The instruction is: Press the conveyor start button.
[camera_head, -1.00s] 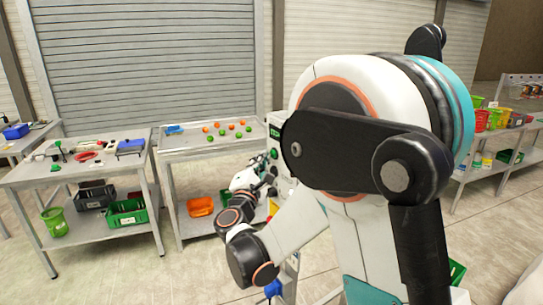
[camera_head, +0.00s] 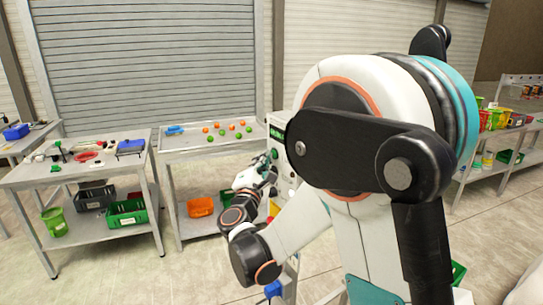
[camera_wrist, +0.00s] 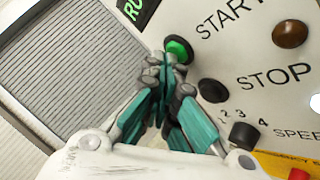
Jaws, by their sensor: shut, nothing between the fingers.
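The conveyor's control panel (camera_wrist: 245,50) fills the upper right of the wrist view. The green start button (camera_wrist: 178,48) is on it beside the word START. My gripper (camera_wrist: 172,66) is shut and empty, with its fingertips right at the lower edge of the green button; they appear to touch it. A green display (camera_wrist: 136,8) above shows the letters "RU", the rest cut off. In the head view, my gripper (camera_head: 268,168) is in front of the panel (camera_head: 285,165), partly hidden by my arm.
A dark button (camera_wrist: 212,90) sits by STOP, a brown button (camera_wrist: 291,35) right of START, and a speed knob (camera_wrist: 243,135) below. In the head view, a table with orange and green balls (camera_head: 175,152) stands left of the panel, with another table (camera_head: 30,176) further left.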

